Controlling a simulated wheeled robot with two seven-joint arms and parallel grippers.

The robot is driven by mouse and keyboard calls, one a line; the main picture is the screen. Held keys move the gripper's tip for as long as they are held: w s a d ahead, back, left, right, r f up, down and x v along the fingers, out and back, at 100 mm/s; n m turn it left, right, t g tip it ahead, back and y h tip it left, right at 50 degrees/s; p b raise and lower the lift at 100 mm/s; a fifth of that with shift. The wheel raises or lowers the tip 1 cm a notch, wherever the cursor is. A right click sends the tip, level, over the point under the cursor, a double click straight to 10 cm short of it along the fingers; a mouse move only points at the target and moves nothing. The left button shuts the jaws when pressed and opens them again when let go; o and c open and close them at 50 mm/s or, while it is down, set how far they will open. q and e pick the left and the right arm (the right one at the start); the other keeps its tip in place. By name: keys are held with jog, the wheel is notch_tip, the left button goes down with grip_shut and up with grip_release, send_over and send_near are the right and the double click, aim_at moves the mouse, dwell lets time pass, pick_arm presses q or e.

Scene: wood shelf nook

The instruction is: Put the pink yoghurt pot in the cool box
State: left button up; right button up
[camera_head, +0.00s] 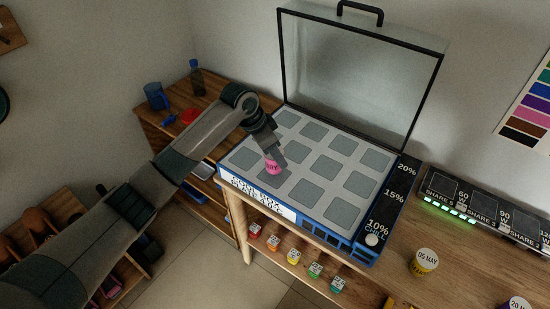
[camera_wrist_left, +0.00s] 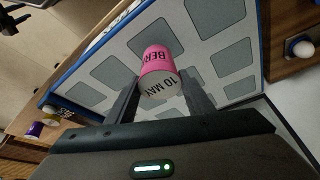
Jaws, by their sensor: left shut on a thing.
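The pink yoghurt pot (camera_head: 272,167) is at my left gripper (camera_head: 276,156), over the front left part of the cool box. In the left wrist view the pot (camera_wrist_left: 157,62) shows a pink side lettered "BER" and a pale lid marked "10 MAY". It sits between the two fingers of my left gripper (camera_wrist_left: 158,98), which is shut on it. The cool box (camera_head: 375,210) is blue with a pale grid of grey squares, and its clear lid (camera_head: 350,75) stands open. I cannot tell whether the pot touches the grid. My right gripper is not in view.
A yellow pot (camera_head: 424,262) marked "05 MAY" stands on the wooden counter (camera_head: 390,285) to the right. Several small coloured pots (camera_head: 294,257) stand on the shelf below. A blue mug (camera_head: 156,97) and a bottle (camera_head: 196,78) stand at left.

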pick_arm(q)
notch_tip(320, 180, down, 2)
jog(key=shift+p, duration=0.4)
jog(key=shift+f, duration=0.4)
jog(key=shift+f, duration=0.15)
jog(key=o, duration=1.1)
jog(key=b+v, duration=0.2)
jog(key=v, duration=1)
jog(key=shift+s+b, duration=0.1)
jog(key=shift+b, duration=0.3)
